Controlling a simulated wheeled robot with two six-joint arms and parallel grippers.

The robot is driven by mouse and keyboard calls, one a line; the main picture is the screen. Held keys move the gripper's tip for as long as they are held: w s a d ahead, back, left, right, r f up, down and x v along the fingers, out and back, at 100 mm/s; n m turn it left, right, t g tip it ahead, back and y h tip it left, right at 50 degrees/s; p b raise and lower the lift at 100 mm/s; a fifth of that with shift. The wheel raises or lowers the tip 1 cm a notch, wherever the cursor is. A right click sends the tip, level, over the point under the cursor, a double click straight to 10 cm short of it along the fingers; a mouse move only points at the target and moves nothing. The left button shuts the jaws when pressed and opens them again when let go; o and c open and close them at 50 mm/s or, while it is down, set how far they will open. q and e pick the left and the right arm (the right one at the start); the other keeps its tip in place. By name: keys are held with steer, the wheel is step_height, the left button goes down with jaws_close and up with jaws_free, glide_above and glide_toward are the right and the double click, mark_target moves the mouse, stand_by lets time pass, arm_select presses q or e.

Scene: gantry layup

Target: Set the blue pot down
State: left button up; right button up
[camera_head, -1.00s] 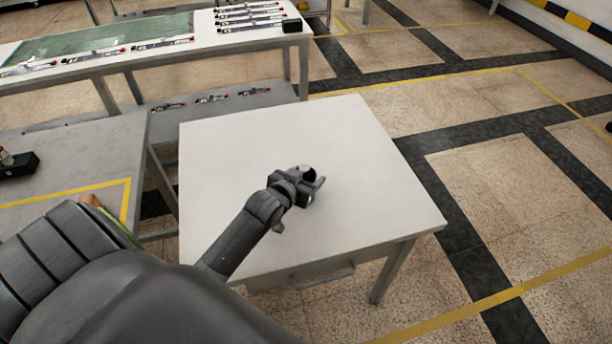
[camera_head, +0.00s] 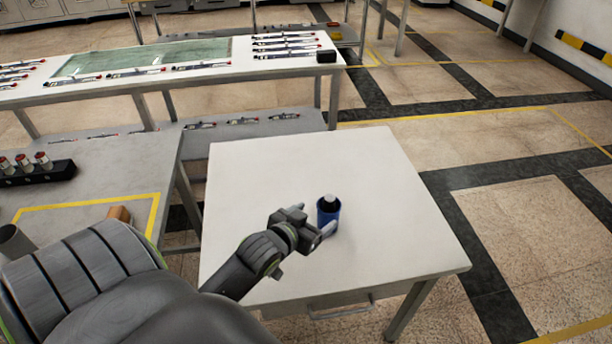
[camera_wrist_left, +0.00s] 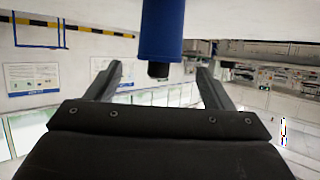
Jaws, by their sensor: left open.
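My left gripper (camera_head: 314,219) is open just to the left and near side of the pot, low over the table. In the left wrist view the blue pot (camera_wrist_left: 161,32) appears at the top, beyond and between the two spread fingers (camera_wrist_left: 158,80), with a dark end. A gap shows on both sides of it. My right gripper is in neither view.
The white table is otherwise bare. A grey bench (camera_head: 100,165) at the left carries a black rack (camera_head: 38,175) of red-topped pieces and a yellow line. A long white bench (camera_head: 215,70) behind holds a green sheet and several slim parts. Open floor lies right.

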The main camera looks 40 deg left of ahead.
arm_select(q)
steer(key=shift+v, duration=1.55)
